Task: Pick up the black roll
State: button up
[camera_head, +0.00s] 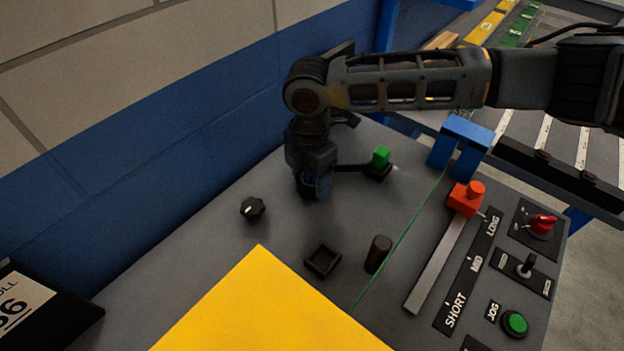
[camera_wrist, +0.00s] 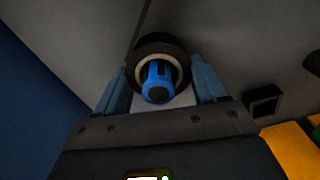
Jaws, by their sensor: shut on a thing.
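The black roll (camera_wrist: 160,42) shows in the wrist view as a dark ring with a pale core. A blue slotted peg (camera_wrist: 157,83) stands in its middle, and the roll is around it. My gripper (camera_wrist: 162,72) has one blue-grey finger on each side of the roll and is shut on it. In the head view my gripper (camera_head: 312,182) points down near the back of the grey panel, close to the blue wall. The roll is mostly hidden there by the gripper. I cannot tell whether the roll is raised.
A black knob (camera_head: 253,208), a small square tray (camera_head: 322,261) and a dark upright cylinder (camera_head: 379,254) stand nearby. A green block (camera_head: 381,157) is just right of my gripper. A yellow panel (camera_head: 262,310) lies in front. A red slider (camera_head: 466,198) and switches are at right.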

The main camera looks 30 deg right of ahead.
notch_tip(320, 180, up, 10)
jog(key=shift+r+b, duration=0.1)
jog(key=shift+b, duration=0.45)
dwell(0.3)
